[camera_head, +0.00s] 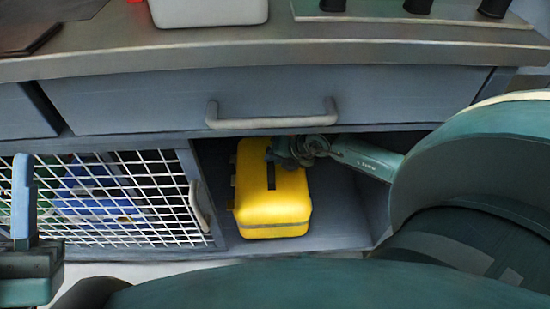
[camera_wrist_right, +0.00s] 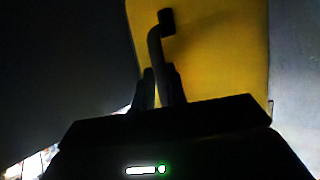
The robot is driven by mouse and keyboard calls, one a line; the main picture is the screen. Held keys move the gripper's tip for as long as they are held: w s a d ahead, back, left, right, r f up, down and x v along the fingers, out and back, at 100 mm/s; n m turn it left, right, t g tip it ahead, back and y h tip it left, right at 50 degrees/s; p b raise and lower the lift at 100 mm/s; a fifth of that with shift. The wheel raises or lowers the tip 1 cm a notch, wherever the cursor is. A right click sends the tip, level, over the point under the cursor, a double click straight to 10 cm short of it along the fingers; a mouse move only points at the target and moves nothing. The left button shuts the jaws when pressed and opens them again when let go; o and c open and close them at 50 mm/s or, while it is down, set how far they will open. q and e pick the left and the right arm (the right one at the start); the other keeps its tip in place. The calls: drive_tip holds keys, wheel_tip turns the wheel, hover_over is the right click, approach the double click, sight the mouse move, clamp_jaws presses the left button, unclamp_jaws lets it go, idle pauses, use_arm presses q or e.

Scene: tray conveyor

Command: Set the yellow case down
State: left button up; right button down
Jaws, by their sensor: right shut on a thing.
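The yellow case (camera_head: 272,205) is in the open compartment under the counter, below the drawer. In the head view its long side runs from back to front. My right gripper (camera_head: 285,152) reaches in from the right and is at the far end of the case. In the right wrist view the right gripper (camera_wrist_right: 158,90) is shut on the case's dark bent handle (camera_wrist_right: 155,45), with the yellow case (camera_wrist_right: 225,60) behind it. I cannot tell whether the case rests on the compartment floor (camera_head: 340,225). My left gripper (camera_head: 25,210) is at the left edge; its jaw opening is unclear.
A closed drawer (camera_head: 150,100) with a grey handle (camera_head: 270,118) is above the compartment. A white mesh door (camera_head: 110,200) is on the left, with blue things behind it. The compartment floor right of the case is clear. A white box (camera_head: 208,12) stands on the counter (camera_head: 230,45).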

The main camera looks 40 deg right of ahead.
use_arm(q)
drive_tip(key=shift+s+r+m+h, duration=0.1)
drive_tip(key=shift+r+m+h, duration=0.2)
drive_tip(key=shift+h, duration=0.1)
use_arm(e)
drive_tip(key=shift+w+r, duration=0.15)
drive_tip(key=shift+w, duration=0.05)
